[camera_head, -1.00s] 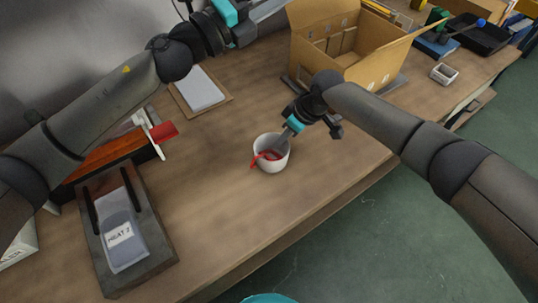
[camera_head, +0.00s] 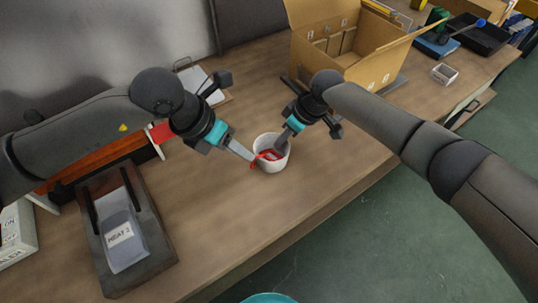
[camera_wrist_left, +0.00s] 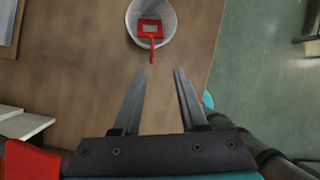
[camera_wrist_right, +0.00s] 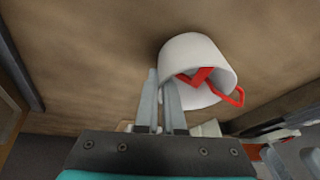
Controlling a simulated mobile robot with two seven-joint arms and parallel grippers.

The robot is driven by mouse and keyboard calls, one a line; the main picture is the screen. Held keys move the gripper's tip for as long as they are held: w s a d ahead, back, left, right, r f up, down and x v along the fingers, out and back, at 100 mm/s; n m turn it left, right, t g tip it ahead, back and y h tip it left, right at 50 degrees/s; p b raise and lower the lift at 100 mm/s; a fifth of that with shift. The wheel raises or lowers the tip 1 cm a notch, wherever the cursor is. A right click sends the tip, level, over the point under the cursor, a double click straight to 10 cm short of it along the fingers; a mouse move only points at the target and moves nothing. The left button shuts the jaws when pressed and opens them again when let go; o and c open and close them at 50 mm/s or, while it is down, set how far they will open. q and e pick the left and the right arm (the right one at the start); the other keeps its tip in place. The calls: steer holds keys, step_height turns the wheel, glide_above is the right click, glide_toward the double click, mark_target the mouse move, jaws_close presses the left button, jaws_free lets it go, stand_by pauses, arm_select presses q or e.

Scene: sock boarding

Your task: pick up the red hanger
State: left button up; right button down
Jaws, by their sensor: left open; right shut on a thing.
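In the left wrist view the hanger (camera_wrist_left: 151,29) shows as a red frame with a straight stem pointing towards my fingers. My left gripper (camera_head: 252,156) is open and empty, with its fingertips just short of that stem; the fingers also show in the left wrist view (camera_wrist_left: 162,72). My right gripper (camera_head: 281,145) is shut on the cup's wall, as the right wrist view (camera_wrist_right: 160,78) shows.
An open cardboard box (camera_head: 350,55) stands at the back. A red piece (camera_head: 160,132) sits behind my left arm. The table's front edge is close to the cup.

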mark_target(255, 166)
arm_select(q)
steer(key=shift+y, duration=0.3)
steer(key=x, duration=0.4)
steer(key=a+x, duration=0.1)
steer(key=x, duration=0.1)
steer(key=shift+w+d+f, duration=0.1)
steer(key=shift+w+f, duration=0.05)
steer(key=shift+f, duration=0.35)
steer(key=shift+w+x, duration=0.15)
steer(key=shift+x, duration=1.2)
steer(key=shift+w+x, duration=0.1)
steer(key=shift+x, duration=1.2)
jaws_close()
